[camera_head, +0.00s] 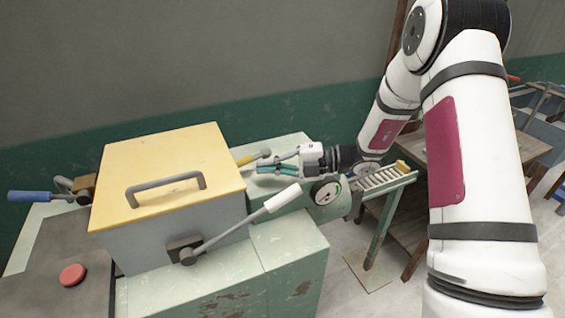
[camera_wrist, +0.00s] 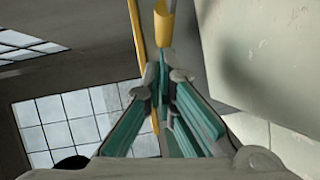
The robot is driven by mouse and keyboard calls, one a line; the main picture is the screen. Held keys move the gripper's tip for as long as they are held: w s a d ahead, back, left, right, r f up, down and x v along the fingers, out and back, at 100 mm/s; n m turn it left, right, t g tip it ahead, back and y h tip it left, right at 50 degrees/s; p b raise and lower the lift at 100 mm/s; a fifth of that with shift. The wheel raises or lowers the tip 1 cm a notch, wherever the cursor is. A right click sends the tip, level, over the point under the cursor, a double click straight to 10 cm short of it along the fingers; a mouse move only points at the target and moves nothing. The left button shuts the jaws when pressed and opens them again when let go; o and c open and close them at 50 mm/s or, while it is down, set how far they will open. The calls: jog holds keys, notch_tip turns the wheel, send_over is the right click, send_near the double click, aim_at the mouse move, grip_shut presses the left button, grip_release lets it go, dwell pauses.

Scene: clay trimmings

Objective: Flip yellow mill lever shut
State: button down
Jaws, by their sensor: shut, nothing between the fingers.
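The yellow mill lever (camera_head: 246,159) is at the right side of the box with the yellow lid, partly hidden behind it. Its yellow grip also shows in the wrist view (camera_wrist: 163,24), just beyond my fingertips. My gripper (camera_head: 260,169) points left toward the box, beside the lever. In the wrist view my gripper (camera_wrist: 160,82) has its teal fingers closed together with nothing between them. The fingertips look very close to the lever grip; whether they touch it I cannot tell.
The yellow-lidded box (camera_head: 165,165) has a grey handle on top. A white-gripped lever (camera_head: 283,197) sticks out at its front, below my gripper. A blue lever (camera_head: 30,196) and a red button (camera_head: 73,274) are at the left. A round gauge (camera_head: 326,192) is near my wrist.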

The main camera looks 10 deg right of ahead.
aim_at(250, 159)
jog(key=shift+x, duration=1.75)
jog(key=shift+w+a+b, duration=0.35)
jog(key=shift+w+a, duration=0.3)
jog(key=shift+a, duration=0.2)
jog(key=shift+s, duration=0.1)
